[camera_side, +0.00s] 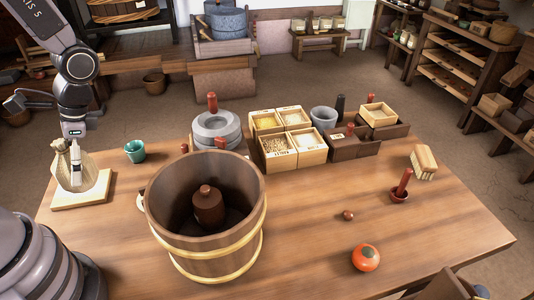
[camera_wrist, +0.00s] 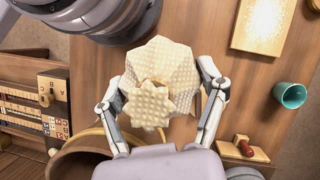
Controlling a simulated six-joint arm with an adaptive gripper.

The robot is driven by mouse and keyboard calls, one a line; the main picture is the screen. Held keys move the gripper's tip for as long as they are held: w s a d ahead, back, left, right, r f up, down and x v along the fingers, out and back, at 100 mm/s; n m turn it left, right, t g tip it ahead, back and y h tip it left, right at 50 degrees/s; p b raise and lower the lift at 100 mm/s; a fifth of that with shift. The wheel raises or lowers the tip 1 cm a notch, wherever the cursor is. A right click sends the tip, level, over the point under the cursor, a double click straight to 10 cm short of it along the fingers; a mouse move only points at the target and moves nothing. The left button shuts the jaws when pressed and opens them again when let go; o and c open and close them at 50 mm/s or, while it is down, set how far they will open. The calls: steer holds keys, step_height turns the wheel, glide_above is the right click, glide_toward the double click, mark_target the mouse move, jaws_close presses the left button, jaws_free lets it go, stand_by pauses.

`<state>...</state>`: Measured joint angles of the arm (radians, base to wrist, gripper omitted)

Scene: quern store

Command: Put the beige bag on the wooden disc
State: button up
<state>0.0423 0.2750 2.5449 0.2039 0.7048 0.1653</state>
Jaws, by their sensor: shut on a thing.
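The beige bag (camera_side: 66,172) is a faceted, textured sack with a gathered top. My gripper (camera_side: 75,148) is shut on it and points down. In the side view it overlaps a pale square board (camera_side: 97,194) at the table's left end. In the wrist view the bag (camera_wrist: 155,65) sits between the two fingers of my gripper (camera_wrist: 163,108), and the pale board (camera_wrist: 262,24) lies clear of it at upper right. I cannot clearly make out the wooden disc; a pale edge (camera_side: 141,197) shows beside the bucket, mostly hidden.
A teal cup (camera_side: 135,151) stands behind the board. A stone quern (camera_side: 216,130) and grain boxes (camera_side: 292,150) stand further back. The right front holds an orange round object (camera_side: 366,257).

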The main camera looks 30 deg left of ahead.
steer(key=shift+f, duration=0.75)
steer(key=w+f, duration=0.1)
steer(key=w, duration=0.2)
steer(key=w+f, duration=0.2)
steer(key=w, duration=0.1)
steer(key=w+a+f, duration=0.1)
steer(key=w, duration=0.2)
steer(key=shift+w+f, duration=0.2)
steer(key=shift+w+a+f, duration=0.1)
steer(key=shift+w+f, duration=0.65)
steer(key=shift+f, duration=0.7)
steer(key=shift+w+a+f, duration=0.1)
steer(key=shift+w+f, duration=0.65)
steer(key=shift+f, duration=0.7)
steer(key=shift+w+f, duration=0.75)
steer(key=shift+f, duration=0.7)
steer(key=shift+f, duration=0.15)
steer(key=shift+f, duration=0.45)
steer(key=o, duration=1.2)
